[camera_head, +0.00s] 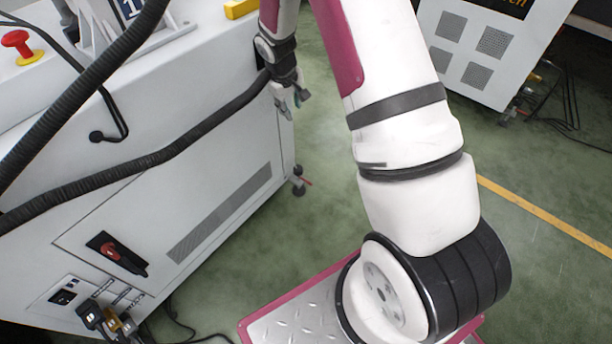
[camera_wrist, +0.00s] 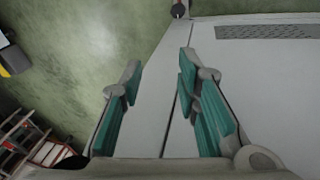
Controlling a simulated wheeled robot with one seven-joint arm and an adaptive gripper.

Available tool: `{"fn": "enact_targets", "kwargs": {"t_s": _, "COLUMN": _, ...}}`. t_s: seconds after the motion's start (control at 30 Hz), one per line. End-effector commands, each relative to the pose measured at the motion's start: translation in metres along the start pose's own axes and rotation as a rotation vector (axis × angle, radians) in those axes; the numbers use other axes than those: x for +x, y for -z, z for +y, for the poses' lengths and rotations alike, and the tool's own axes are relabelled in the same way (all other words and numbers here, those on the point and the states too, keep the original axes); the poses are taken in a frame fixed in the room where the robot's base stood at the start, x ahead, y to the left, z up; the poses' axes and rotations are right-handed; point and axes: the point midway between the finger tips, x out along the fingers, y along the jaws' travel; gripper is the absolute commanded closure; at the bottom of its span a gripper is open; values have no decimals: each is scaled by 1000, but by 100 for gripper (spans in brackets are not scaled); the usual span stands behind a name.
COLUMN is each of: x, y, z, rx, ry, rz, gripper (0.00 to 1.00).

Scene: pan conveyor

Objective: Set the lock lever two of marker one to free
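A sign with the numeral 1 (camera_head: 130,8) stands on top of the white cabinet (camera_head: 180,205), cut off by the top edge in the head view. My gripper (camera_head: 292,97) is beside the cabinet's upper right corner, above the caster. In the wrist view, its teal-padded fingers (camera_wrist: 160,72) are apart with nothing between them.
Black hoses (camera_head: 150,158) run across the cabinet. A red stop button (camera_head: 16,42) is on its top, and a red rotary switch (camera_head: 112,250) on its front. Another cabinet (camera_head: 480,45) with cables stands at the back right. Green floor (camera_head: 345,195) lies open between the cabinets.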

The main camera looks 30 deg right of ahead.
Motion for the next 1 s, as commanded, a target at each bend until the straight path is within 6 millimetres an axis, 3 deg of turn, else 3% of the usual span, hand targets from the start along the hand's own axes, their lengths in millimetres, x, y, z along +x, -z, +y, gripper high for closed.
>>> {"fn": "enact_targets", "kwargs": {"t_s": 0.03, "x": 28, "y": -5, "z": -3, "rx": -17, "ry": 4, "rz": -19, "gripper": 70}}
{"fn": "enact_targets", "kwargs": {"t_s": 0.2, "x": 112, "y": -22, "z": -14, "rx": -72, "ry": 18, "rz": -57, "gripper": 70}}
{"fn": "enact_targets", "kwargs": {"t_s": 0.4, "x": 193, "y": -51, "z": -32, "rx": -131, "ry": 42, "rz": -88, "gripper": 70}}
{"fn": "enact_targets", "kwargs": {"t_s": 0.6, "x": 230, "y": -69, "z": -43, "rx": -160, "ry": 57, "rz": -99, "gripper": 70}}
{"fn": "enact_targets", "kwargs": {"t_s": 0.77, "x": 243, "y": -71, "z": -45, "rx": -163, "ry": 58, "rz": -99, "gripper": 70}}
{"fn": "enact_targets", "kwargs": {"t_s": 1.0, "x": 284, "y": -77, "z": -47, "rx": -162, "ry": 59, "rz": -101, "gripper": 70}}
